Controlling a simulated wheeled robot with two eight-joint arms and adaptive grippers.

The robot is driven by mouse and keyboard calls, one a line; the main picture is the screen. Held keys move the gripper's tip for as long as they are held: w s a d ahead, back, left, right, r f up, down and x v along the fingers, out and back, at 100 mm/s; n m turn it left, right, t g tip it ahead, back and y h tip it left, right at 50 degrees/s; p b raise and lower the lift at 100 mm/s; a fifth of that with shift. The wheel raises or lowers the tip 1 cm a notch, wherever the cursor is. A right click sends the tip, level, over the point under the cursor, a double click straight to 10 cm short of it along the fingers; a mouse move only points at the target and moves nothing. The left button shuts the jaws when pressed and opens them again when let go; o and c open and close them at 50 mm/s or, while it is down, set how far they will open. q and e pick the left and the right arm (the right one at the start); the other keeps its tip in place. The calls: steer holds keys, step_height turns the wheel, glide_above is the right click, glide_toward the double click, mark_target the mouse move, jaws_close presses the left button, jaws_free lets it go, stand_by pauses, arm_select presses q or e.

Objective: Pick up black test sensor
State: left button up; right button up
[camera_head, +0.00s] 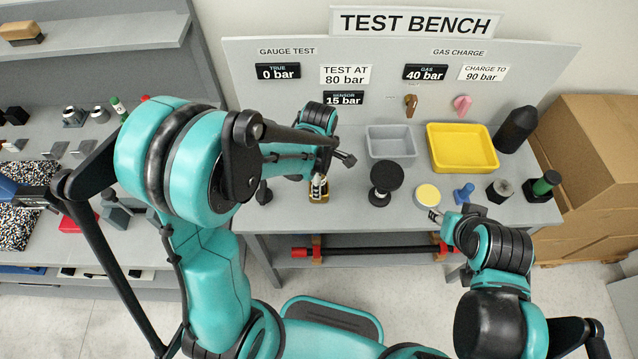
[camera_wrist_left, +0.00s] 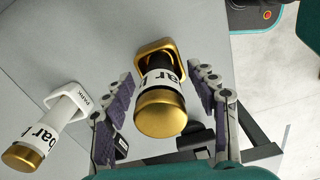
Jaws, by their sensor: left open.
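The black test sensor (camera_wrist_left: 155,82) has a black body, a white label ending in "bar", a gold end cap and a gold loop at its far end. In the left wrist view it lies between the open fingers of my left gripper (camera_wrist_left: 163,80), with a visible gap to the left finger. Contact with the right finger cannot be told. In the head view my left gripper (camera_head: 319,178) is at the bench front, over a gold-based piece (camera_head: 318,195), and hides part of it. My right gripper (camera_head: 440,217) is by the yellow-topped disc (camera_head: 428,194); its opening is unclear.
A white-labelled piece with a gold cap (camera_wrist_left: 47,128) lies left of the sensor in the wrist view. On the bench stand a black knobbed piece (camera_head: 386,178), a grey tray (camera_head: 391,136), a yellow tray (camera_head: 430,155) and a blue piece (camera_head: 464,192). Cardboard boxes (camera_head: 590,140) stand right.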

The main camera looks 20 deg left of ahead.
arm_select(q)
jaws_close()
